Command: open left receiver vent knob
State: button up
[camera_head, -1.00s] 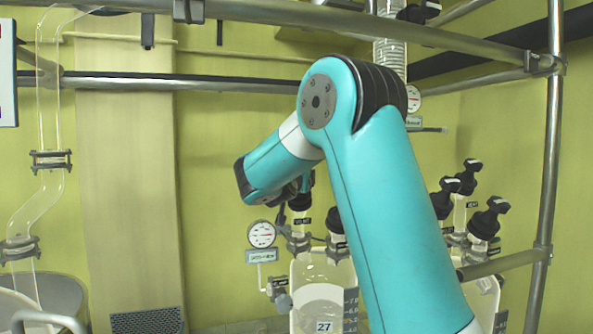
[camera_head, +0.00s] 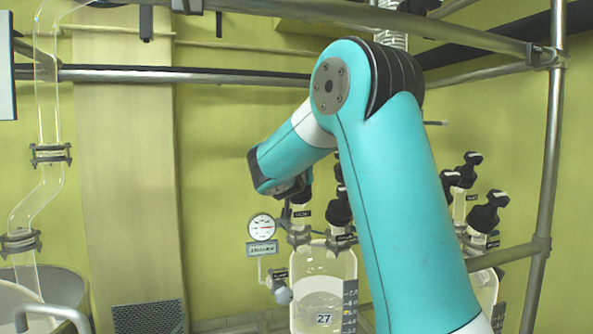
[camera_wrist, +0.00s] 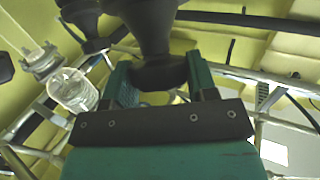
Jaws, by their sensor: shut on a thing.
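The left receiver (camera_head: 311,267) is a clear glass vessel labelled 27, standing upright low in the middle of the head view. Black knobs top it; one knob (camera_head: 338,211) shows clear of my arm, and another, further left, is partly hidden behind my wrist. My gripper (camera_wrist: 158,90) shows in the wrist view as two teal fingers, one on each side of a black flared knob (camera_wrist: 155,30). It is shut on this knob. In the head view the fingers are mostly hidden behind my wrist, and the knob's small label is not readable.
A round gauge (camera_head: 262,228) stands just left of the receiver. A second vessel with several black knobs (camera_head: 489,212) stands at the right. Metal frame bars (camera_head: 549,170) cross the top and right. Glass piping (camera_head: 47,155) runs down the left side.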

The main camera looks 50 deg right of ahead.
jog(key=n+t+y, duration=0.2)
jog(key=n, duration=0.1)
jog(key=shift+s+d+r+p, duration=0.15)
jog(key=shift+s+p, duration=0.05)
jog(key=shift+p, duration=0.15)
jog(key=n+t+y, duration=0.2)
jog(key=n+y, duration=0.1)
jog(key=shift+d+n, duration=0.1)
jog(key=shift+n, duration=0.3)
jog(key=n+y, duration=0.1)
jog(key=n+t+y+b, duration=0.1)
jog(key=n+y+b, duration=0.1)
jog(key=n+y, duration=0.1)
jog(key=shift+f, duration=0.25)
jog(key=shift+r+n+y+b, duration=0.1)
jog(key=shift+n+y+b, duration=0.7)
jog(key=shift+n+y, duration=0.75)
jog(key=shift+w+n+y, duration=0.1)
jog(key=shift+n+y, duration=0.15)
jog(key=shift+n, duration=0.1)
jog(key=o, duration=0.9)
